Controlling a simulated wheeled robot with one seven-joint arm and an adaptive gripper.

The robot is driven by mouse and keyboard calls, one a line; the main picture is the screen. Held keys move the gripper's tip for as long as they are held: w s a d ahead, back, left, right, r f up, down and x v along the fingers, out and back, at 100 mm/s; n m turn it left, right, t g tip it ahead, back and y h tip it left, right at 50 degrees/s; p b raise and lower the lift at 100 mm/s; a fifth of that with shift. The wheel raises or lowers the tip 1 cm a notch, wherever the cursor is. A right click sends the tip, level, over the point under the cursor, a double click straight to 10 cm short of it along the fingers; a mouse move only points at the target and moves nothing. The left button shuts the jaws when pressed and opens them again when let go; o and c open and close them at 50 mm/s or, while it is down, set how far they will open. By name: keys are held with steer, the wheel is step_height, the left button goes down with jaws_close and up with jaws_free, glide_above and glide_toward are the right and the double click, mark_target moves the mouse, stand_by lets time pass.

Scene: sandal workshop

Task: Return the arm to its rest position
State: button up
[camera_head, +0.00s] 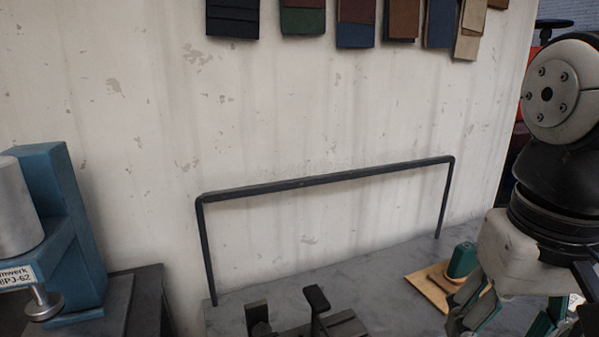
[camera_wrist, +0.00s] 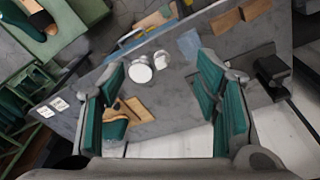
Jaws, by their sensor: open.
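My gripper (camera_head: 505,318) is at the right edge of the head view, above the grey bench, with its lower part cut off by the frame. In the wrist view my gripper (camera_wrist: 165,108) shows two green-padded fingers spread wide apart, with nothing held between them. The grey bench top (camera_wrist: 172,113) lies beyond the fingers. A wooden board (camera_head: 432,292) with a green object (camera_head: 463,260) on it sits on the bench to the left of my gripper in the head view.
A black rail (camera_head: 330,178) stands along the back of the bench. A blue machine (camera_head: 75,225) is at the left. Dark clamp-like parts (camera_head: 318,312) sit at the front. White round containers (camera_wrist: 141,69) show in the wrist view. Coloured swatches (camera_head: 303,20) hang on the wall.

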steer(key=s+a+f+n, duration=0.1)
steer(key=s+f, duration=0.4)
steer(key=s, duration=0.2)
step_height(320, 180, up, 14)
steer(key=t+p, duration=0.3)
steer(key=p, duration=1)
steer(key=shift+r+n+y, duration=0.25)
steer(key=shift+n+y, duration=0.05)
steer(key=shift+y, duration=0.1)
